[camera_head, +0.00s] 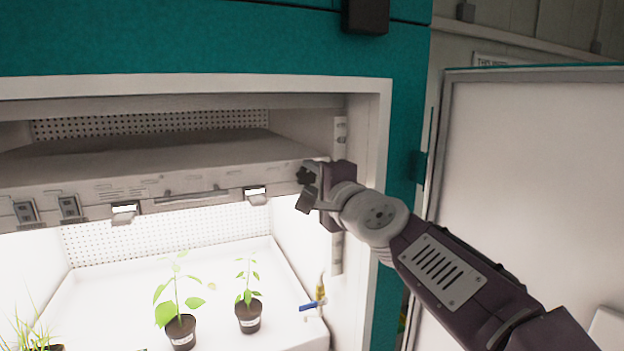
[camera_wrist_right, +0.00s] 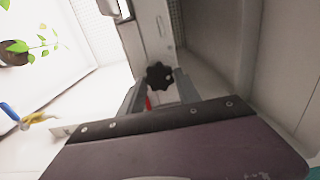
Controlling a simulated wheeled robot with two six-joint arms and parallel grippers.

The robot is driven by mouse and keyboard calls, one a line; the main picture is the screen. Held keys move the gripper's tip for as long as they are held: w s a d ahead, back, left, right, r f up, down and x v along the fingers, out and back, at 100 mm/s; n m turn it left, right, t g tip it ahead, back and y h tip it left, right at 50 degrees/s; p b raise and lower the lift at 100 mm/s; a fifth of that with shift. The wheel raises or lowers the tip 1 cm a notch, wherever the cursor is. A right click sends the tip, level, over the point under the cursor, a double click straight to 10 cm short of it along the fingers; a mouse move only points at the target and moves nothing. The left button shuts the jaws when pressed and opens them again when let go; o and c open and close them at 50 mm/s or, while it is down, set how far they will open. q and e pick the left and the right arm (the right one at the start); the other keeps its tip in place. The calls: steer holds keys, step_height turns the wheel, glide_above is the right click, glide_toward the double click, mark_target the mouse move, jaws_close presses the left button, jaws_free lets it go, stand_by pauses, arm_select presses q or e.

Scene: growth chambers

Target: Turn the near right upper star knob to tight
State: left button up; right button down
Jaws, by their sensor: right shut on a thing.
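The dark star knob (camera_head: 305,176) sits on the right front end of the lamp shelf (camera_head: 190,170) inside the chamber. In the right wrist view the black lobed knob (camera_wrist_right: 158,75) shows between the two fingers. My right gripper (camera_head: 308,184) reaches in from the right and is shut on the star knob; the fingers partly hide it in the head view. The fingers also show in the right wrist view (camera_wrist_right: 160,88). Whether the knob is tight cannot be told. My left gripper is not in view.
Potted seedlings (camera_head: 248,313) stand on the white chamber floor below the shelf. A blue-handled valve (camera_head: 314,304) is at the lower right wall. The chamber's right frame (camera_head: 378,130) is close to my right wrist, and the open door (camera_head: 540,170) stands to the right.

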steer(key=shift+f, duration=0.15)
stand_by(0.3)
steer(key=c, duration=0.9)
jaws_free()
steer(key=shift+o, duration=0.2)
steer(key=v, duration=0.9)
steer(key=d+f+n+g+h+b, duration=0.25)
steer(key=f+g+b, duration=0.2)
steer(key=f, duration=1.35)
steer(key=d+f+n+g+h+b, duration=0.1)
steer(key=d+f+n+g+b, duration=0.25)
steer(key=f, duration=1.45)
steer(key=s+d+f+n+g+h+b, duration=0.1)
steer(key=s+d+f+n+g+b, duration=0.1)
steer(key=s+f, duration=0.4)
steer(key=s+d+f+n+g+h+b, duration=0.1)
steer(key=s+f, duration=0.5)
steer(key=f, duration=0.7)
steer(key=s+d+f+n+g+h+b, duration=0.1)
steer(key=s+d+f+n+g+b, duration=0.3)
steer(key=f, duration=0.5)
steer(key=s+b, duration=0.1)
steer(key=s, duration=0.1)
steer(key=shift+s+d, duration=0.35)
steer(key=shift+s, duration=0.05)
